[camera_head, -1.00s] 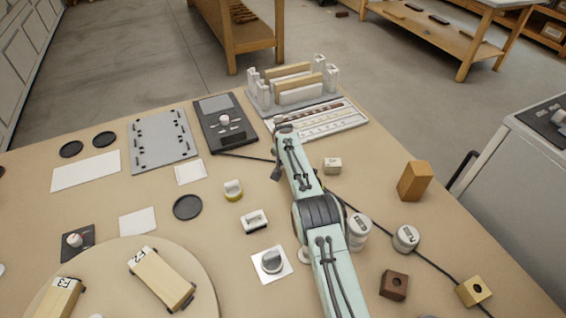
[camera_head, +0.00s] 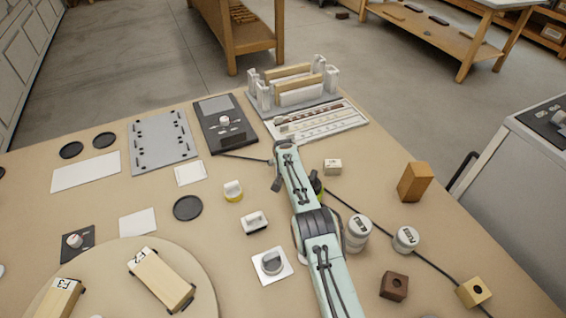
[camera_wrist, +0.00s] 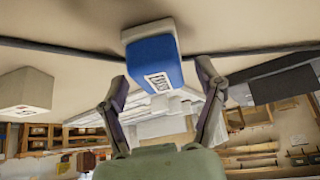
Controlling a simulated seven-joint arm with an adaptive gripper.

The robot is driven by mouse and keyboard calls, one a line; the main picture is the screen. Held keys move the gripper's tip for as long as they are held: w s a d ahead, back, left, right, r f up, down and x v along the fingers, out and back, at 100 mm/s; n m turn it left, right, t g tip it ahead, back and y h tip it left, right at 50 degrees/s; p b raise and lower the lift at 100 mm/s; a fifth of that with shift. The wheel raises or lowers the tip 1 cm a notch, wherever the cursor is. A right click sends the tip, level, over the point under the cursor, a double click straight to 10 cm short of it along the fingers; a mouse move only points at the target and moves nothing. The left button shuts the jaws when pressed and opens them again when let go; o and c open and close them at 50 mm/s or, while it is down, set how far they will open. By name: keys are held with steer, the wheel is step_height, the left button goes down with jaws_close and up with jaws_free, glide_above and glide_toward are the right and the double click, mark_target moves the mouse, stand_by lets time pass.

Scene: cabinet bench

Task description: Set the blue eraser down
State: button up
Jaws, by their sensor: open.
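The blue eraser (camera_wrist: 153,64) shows in the wrist view, with a white end (camera_wrist: 147,24) against the tan bench surface and a printed label on its blue side. My gripper (camera_wrist: 160,74) is open, its two dark fingers apart on either side of the eraser's near end. I see a gap between each finger and the eraser. In the head view my arm hides the eraser and most of the gripper.
A dark cable (camera_head: 360,208) crosses the bench by my arm. A small white block (camera_head: 332,166), white jars (camera_head: 357,231) and a wooden block (camera_head: 414,182) stand to the right. A white switch (camera_head: 254,221) is to the left. A slotted rack (camera_head: 300,84) stands behind.

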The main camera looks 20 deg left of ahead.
steer(key=shift+r, duration=0.1)
steer(key=shift+s+r, duration=0.15)
steer(key=shift+r, duration=0.3)
steer(key=v, duration=1.1)
steer(key=shift+s, duration=0.15)
steer(key=shift+d, duration=0.1)
steer(key=s+d+r+m+g+h, duration=0.1)
steer(key=s+d+r, duration=0.45)
steer(key=d, duration=0.35)
steer(key=s+d+r+m+g, duration=0.1)
steer(key=s+d+r, duration=0.45)
steer(key=d, duration=0.25)
steer(key=s+d+g, duration=0.1)
steer(key=s+d, duration=0.3)
steer(key=s, duration=0.5)
steer(key=s+d+r+m+g, duration=0.1)
steer(key=s+d, duration=0.2)
steer(key=s, duration=0.6)
steer(key=s+d+g, duration=0.2)
steer(key=s+d, duration=0.2)
steer(key=s, duration=0.5)
steer(key=shift+d+r+h, duration=0.3)
steer(key=shift+d+h, duration=0.05)
steer(key=shift+h, duration=0.05)
